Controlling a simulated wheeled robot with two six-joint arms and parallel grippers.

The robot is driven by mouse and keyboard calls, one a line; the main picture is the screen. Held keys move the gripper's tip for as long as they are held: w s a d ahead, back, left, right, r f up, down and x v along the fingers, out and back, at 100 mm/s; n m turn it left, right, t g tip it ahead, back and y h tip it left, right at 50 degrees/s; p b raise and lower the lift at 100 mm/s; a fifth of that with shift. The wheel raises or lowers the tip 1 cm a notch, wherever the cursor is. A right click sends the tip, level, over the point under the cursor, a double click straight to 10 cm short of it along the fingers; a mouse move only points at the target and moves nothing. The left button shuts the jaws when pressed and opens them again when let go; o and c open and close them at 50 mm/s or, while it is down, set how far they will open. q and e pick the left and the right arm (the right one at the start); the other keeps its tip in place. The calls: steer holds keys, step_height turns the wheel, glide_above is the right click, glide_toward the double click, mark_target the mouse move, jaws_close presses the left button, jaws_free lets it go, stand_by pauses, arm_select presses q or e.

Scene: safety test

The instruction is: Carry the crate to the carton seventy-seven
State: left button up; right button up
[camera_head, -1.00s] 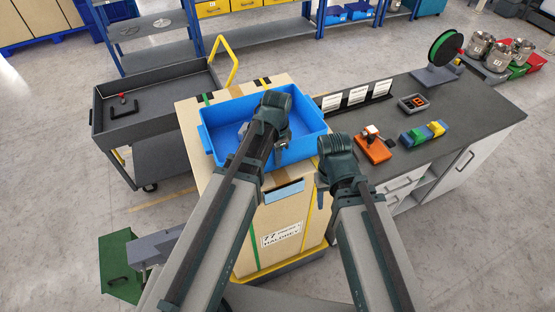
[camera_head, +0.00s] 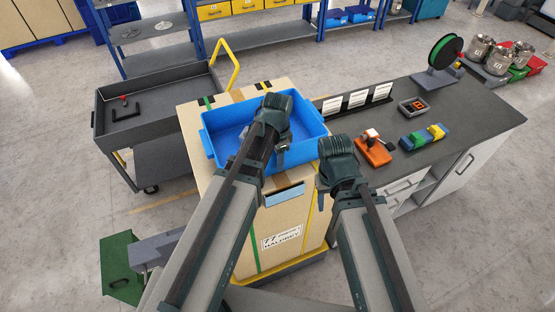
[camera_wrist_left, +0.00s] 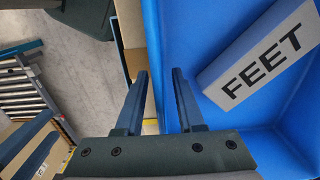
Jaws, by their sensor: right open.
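The blue crate (camera_head: 212,152) sits on top of the tall tan carton (camera_head: 243,225), whose front label carries the number 77. A grey block marked FEET (camera_wrist_left: 262,62) lies in the crate in the left wrist view. My left gripper (camera_head: 281,148) is over the crate's near right part; its arm hides part of the crate. In the left wrist view its fingers (camera_wrist_left: 160,75) are apart, one on each side of the crate's wall edge, and whether they touch it is unclear. My right gripper (camera_head: 322,188) is open beside the carton's right side, its fingers partly hidden.
A dark cart (camera_head: 160,115) with a yellow handle stands at the left. A grey-topped bench (camera_head: 450,115) with an orange device (camera_head: 373,152), colored blocks (camera_head: 424,137) and a spool (camera_head: 446,50) adjoins at the right. Blue shelving stands behind. A green object (camera_head: 120,265) is at lower left.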

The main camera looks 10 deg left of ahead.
arm_select(q)
step_height(320, 180, up, 11)
steer(key=p, duration=1)
steer(key=shift+r, duration=0.1)
steer(key=s+d+n, duration=0.2)
steer(key=s+n, duration=0.2)
steer(key=s, duration=0.2)
steer(key=s+d+n+y, duration=0.1)
steer(key=s+d+n, duration=0.2)
steer(key=s, duration=0.3)
steer(key=shift+s+d+n, duration=0.2)
steer(key=shift+s+n, duration=0.1)
steer(key=shift+n, duration=0.1)
step_height(320, 180, down, 23)
steer(key=b, duration=2.2)
steer(key=shift+b, duration=0.4)
steer(key=shift+w, duration=0.1)
